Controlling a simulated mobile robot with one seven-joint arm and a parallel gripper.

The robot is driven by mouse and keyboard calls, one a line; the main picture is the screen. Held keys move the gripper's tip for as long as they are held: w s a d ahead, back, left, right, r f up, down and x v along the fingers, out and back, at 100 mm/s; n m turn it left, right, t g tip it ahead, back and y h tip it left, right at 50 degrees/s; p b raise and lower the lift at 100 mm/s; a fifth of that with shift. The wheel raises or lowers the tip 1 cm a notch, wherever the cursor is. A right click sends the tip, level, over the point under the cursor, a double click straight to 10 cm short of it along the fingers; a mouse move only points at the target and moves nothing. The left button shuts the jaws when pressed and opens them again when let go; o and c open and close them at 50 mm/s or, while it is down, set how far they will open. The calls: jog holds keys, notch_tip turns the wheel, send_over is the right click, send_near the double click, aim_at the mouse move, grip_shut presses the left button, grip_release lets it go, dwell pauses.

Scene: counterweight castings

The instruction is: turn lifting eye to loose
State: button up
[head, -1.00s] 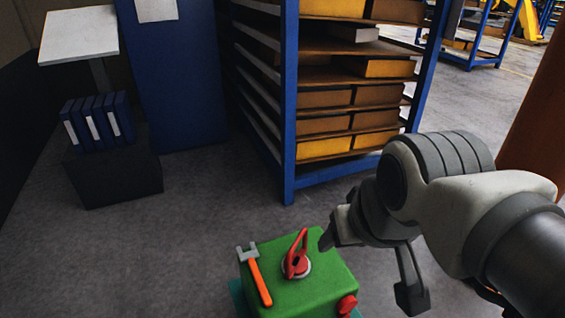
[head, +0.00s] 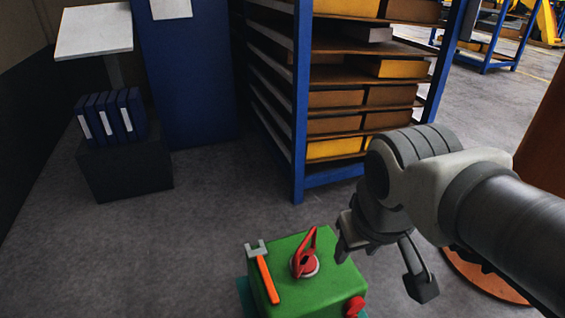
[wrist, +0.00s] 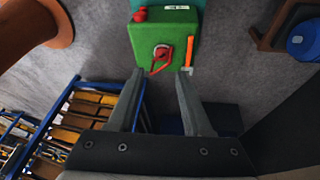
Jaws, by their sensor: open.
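The lifting eye is a red loop on a pale round base (head: 305,263), standing on top of a green block (head: 288,288). Its loop leans up and to the right in the head view. The eye also shows in the wrist view (wrist: 161,56), on the green block (wrist: 150,40). My gripper (head: 378,262) is to the right of the eye and apart from it. In the wrist view its two fingers (wrist: 158,85) are spread with nothing between them, and the eye lies beyond their tips.
A hammer with an orange handle (head: 267,279) lies on the block's left side. A red knob (head: 355,305) sits at its front right corner. A blue shelf rack (head: 299,120) with boxes stands behind. A dark box with blue binders (head: 125,170) is at left. Grey floor between is clear.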

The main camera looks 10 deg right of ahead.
notch_tip(320, 180, down, 10)
jog(key=w+d+n+g+h+b, duration=0.2)
jog(key=n+g+h+b, duration=0.1)
jog(key=n+g+h, duration=0.15)
jog(key=n+t+h+b, duration=0.6)
jog(key=n+t, duration=0.9)
jog(key=n, duration=1)
send_near(305, 241)
jog(key=shift+y, duration=0.35)
jog(key=b+x, duration=0.1)
jog(key=x, duration=0.4)
jog(key=b+x, duration=0.2)
jog(key=x, duration=0.3)
jog(key=shift+d+f, duration=0.1)
jog(key=shift+f, duration=0.1)
jog(key=shift+c, duration=0.3)
grip_shut()
